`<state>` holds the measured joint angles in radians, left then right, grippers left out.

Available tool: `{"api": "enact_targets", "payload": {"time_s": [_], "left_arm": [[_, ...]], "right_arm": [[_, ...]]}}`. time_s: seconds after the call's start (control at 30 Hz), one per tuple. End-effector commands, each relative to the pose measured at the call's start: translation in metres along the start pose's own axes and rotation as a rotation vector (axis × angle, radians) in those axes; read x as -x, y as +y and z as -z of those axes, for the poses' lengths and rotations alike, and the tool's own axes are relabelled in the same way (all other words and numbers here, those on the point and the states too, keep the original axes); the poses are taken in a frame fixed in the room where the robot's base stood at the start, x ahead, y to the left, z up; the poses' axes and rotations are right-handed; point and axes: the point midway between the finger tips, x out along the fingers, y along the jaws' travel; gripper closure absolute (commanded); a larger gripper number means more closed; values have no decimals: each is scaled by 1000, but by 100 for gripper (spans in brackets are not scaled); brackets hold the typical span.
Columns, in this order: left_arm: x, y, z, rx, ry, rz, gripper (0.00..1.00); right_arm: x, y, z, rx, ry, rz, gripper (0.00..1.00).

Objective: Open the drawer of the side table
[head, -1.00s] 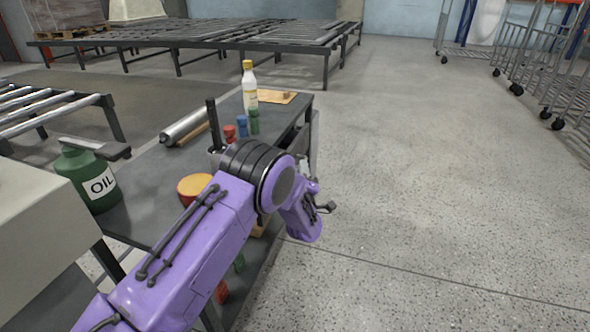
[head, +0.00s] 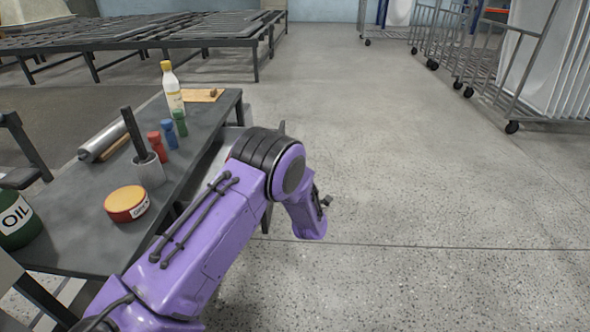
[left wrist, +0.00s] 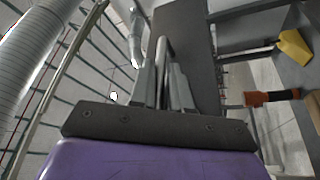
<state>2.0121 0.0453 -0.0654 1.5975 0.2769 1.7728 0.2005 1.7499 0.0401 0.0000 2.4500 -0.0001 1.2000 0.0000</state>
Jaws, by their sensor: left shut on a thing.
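The dark grey side table (head: 75,229) stands at the left in the head view, with my left arm across its right side. Its drawer (head: 221,143) is pulled partly out on that side; a light grey strip of it shows between the tabletop and my arm. In the left wrist view the dark drawer front (left wrist: 190,30) runs upward, and its thin bar handle (left wrist: 161,52) lies between the fingers of my left gripper (left wrist: 164,80), which is shut on it. The head view hides this gripper behind my arm. My right gripper is in neither view.
The tabletop holds a white-labelled bottle (head: 173,92), a round red-orange tin (head: 126,204), a grey cup (head: 149,170), small coloured bottles and a green oil can (head: 17,220). Open floor (head: 420,180) lies to the right; wheeled carts (head: 500,75) stand farther off.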

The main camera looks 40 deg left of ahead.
Motion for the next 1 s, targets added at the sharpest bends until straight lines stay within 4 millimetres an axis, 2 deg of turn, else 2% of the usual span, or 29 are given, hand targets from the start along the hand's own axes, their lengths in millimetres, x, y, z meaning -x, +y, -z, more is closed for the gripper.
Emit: {"api": "enact_targets", "payload": {"time_s": [0.3, 0.33, 0.4, 0.67, 0.77, 0.87, 1.0], "left_arm": [[1, -1, -1, 0, 0, 3, 100], [1, -1, -1, 0, 0, 2, 80], [1, 0, -2, 0, -1, 2, 62], [1, 0, -1, 0, -1, 1, 62], [8, 1, -2, 0, -3, 0, 62], [27, 2, -2, -2, -5, -1, 62], [63, 1, -2, -2, -5, -1, 62]], "right_arm": [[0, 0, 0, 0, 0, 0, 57], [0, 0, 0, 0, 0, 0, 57], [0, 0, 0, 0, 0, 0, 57], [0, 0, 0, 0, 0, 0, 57], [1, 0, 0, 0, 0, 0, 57], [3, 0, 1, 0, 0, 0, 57], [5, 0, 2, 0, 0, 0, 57]]}}
